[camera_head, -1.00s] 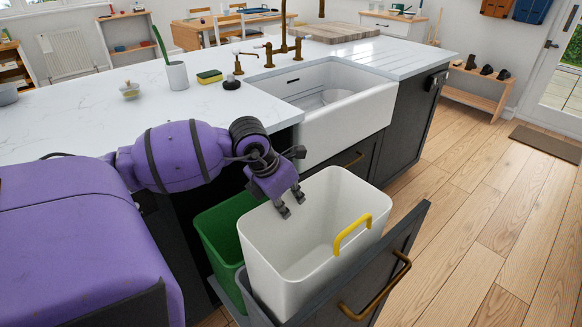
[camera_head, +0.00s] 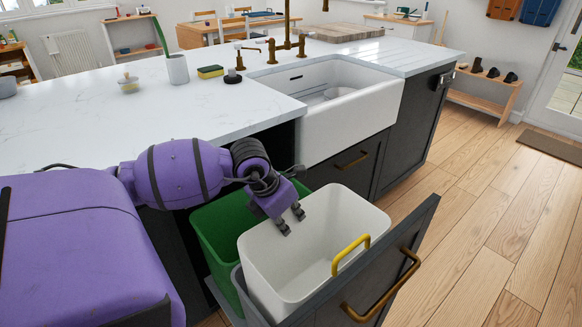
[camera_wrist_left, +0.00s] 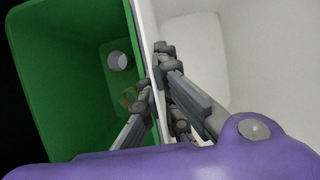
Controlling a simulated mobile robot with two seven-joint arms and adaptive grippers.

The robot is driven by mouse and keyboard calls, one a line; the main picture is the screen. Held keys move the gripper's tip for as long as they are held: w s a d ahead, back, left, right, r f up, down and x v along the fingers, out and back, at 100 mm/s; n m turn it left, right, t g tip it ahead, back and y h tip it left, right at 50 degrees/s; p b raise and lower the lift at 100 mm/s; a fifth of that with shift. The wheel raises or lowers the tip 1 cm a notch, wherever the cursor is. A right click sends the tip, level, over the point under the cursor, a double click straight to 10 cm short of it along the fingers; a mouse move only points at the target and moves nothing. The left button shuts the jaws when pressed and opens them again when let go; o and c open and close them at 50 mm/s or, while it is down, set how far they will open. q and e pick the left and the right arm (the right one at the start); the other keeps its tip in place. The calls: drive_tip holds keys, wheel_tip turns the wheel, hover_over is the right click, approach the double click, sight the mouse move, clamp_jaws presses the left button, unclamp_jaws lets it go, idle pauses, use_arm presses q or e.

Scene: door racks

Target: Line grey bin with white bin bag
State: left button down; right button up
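The white bin bag (camera_head: 263,262) is box-shaped and open at the top, with a yellow handle (camera_head: 350,254) on its right side. Its lower part is inside the grey bin (camera_head: 238,290), and its rim stands above the grey bin's rim. Most of the grey bin is hidden by the bag and drawer front. My left gripper (camera_head: 291,221) is at the bag's back-left rim. In the left wrist view its fingers (camera_wrist_left: 155,78) lie on either side of the bag's white edge, close together. My right gripper is out of view.
A green bin (camera_head: 213,232) stands beside the grey bin in the pulled-out drawer (camera_head: 405,250), which has a brass handle. The white sink (camera_head: 350,125) and counter (camera_head: 110,120) are behind. The wooden floor to the right is clear.

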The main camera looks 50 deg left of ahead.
sight(290, 247)
use_arm(q)
drive_tip(key=shift+f+b, duration=0.9)
drive_tip(key=shift+f, duration=0.6)
drive_tip(key=shift+f+b, duration=1.95)
drive_tip(key=shift+f, duration=1.05)
drive_tip(key=shift+f+b, duration=0.5)
drive_tip(key=shift+f, duration=0.6)
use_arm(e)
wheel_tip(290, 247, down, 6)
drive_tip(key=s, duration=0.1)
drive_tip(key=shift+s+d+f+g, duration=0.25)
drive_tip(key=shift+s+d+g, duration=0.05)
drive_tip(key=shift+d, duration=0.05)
use_arm(q)
drive_tip(key=c, duration=1.9)
unclamp_jaws()
drive_tip(key=shift+o, duration=0.2)
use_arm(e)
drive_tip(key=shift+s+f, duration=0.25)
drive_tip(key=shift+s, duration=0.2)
